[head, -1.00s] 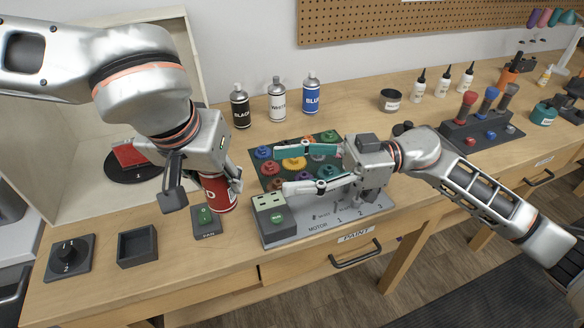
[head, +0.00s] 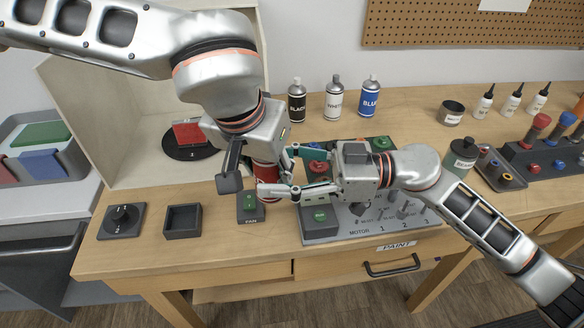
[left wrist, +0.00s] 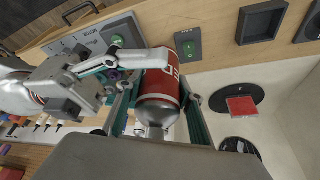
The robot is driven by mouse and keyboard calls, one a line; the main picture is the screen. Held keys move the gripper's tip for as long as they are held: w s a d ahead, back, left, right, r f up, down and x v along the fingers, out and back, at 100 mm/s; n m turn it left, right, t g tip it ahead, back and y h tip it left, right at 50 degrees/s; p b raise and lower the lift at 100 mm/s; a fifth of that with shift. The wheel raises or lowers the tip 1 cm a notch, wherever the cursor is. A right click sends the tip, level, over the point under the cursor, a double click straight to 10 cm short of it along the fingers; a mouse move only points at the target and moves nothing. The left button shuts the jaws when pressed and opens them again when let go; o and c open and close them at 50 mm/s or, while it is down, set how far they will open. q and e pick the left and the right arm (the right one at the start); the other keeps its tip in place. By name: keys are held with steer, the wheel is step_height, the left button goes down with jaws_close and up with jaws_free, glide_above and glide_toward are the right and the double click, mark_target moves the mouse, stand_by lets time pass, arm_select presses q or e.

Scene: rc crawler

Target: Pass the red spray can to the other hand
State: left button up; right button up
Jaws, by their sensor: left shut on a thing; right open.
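The red spray can (head: 265,178) is upright in my left gripper (head: 270,160), above the bench near the fan switch. In the left wrist view the can (left wrist: 158,88) lies between the teal-padded fingers of my left gripper (left wrist: 157,100). My right gripper (head: 279,172) comes in from the right, open, with its two fingers at the can's right side. One of its fingers crosses beside the can in the left wrist view. I cannot tell whether its fingers touch the can. My left wrist hides the upper part of the can in the head view.
The motor board with gears (head: 345,232) sits just right of the can. The green fan switch (head: 250,207), an empty square tray (head: 183,220) and a dial (head: 122,219) line the front edge. A booth with a red block (head: 188,133) on a turntable stands behind. Black, white and blue cans (head: 369,97) stand at the back.

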steer(key=shift+a, duration=0.1)
steer(key=c, duration=1.3)
arm_select(q)
steer(key=o, duration=1.3)
arm_select(e)
steer(key=shift+w, duration=0.1)
arm_select(q)
steer(key=shift+s, duration=0.1)
arm_select(e)
steer(key=shift+r, duration=0.1)
